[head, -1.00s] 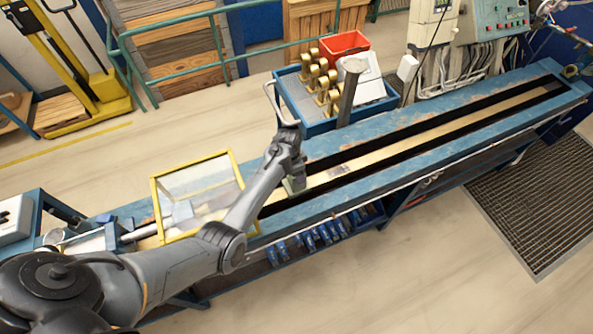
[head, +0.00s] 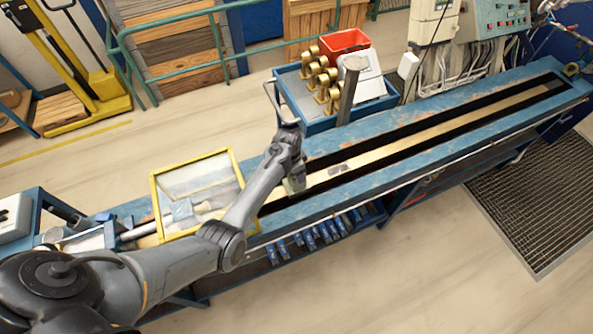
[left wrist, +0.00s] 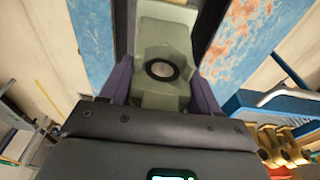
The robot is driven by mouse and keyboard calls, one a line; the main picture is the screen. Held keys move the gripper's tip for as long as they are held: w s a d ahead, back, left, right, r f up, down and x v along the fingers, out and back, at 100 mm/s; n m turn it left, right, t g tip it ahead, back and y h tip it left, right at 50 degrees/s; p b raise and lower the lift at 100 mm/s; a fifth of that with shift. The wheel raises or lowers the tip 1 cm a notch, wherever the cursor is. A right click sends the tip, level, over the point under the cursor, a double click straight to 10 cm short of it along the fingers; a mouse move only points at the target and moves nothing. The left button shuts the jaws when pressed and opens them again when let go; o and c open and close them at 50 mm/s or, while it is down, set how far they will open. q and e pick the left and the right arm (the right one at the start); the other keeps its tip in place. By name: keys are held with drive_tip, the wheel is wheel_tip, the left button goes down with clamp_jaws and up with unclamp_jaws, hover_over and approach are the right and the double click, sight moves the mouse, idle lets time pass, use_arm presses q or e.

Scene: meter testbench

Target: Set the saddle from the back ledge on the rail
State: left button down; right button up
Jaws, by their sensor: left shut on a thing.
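The saddle (head: 294,187) is a grey-green block at the rail. In the left wrist view the saddle (left wrist: 161,71) fills the space between the fingers and has a dark-ringed round face on it. My left gripper (head: 291,174) is shut on it, with a purple-grey finger on each side. The rail (head: 430,128) is the long brass-coloured strip between dark slots along the blue bench. The saddle is over or on the rail; I cannot tell if its underside touches. My right gripper is not in view.
A yellow-framed clear guard (head: 154,205) stands left of the saddle. A blue tray (head: 319,128) with brass fittings and a grey post (head: 348,92) stands behind the bench.

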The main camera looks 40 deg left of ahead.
use_arm(q)
drive_tip(key=shift+w+f, duration=0.1)
drive_tip(key=shift+f, duration=0.15)
idle(0.3)
drive_tip(key=shift+c, duration=1.4)
unclamp_jaws()
drive_tip(key=shift+o, duration=0.6)
drive_tip(key=shift+f, duration=0.1)
wheel_tip(320, 180, up, 8)
drive_tip(key=p, duration=0.8)
drive_tip(key=shift+r+p, duration=0.5)
drive_tip(key=shift+r, duration=0.65)
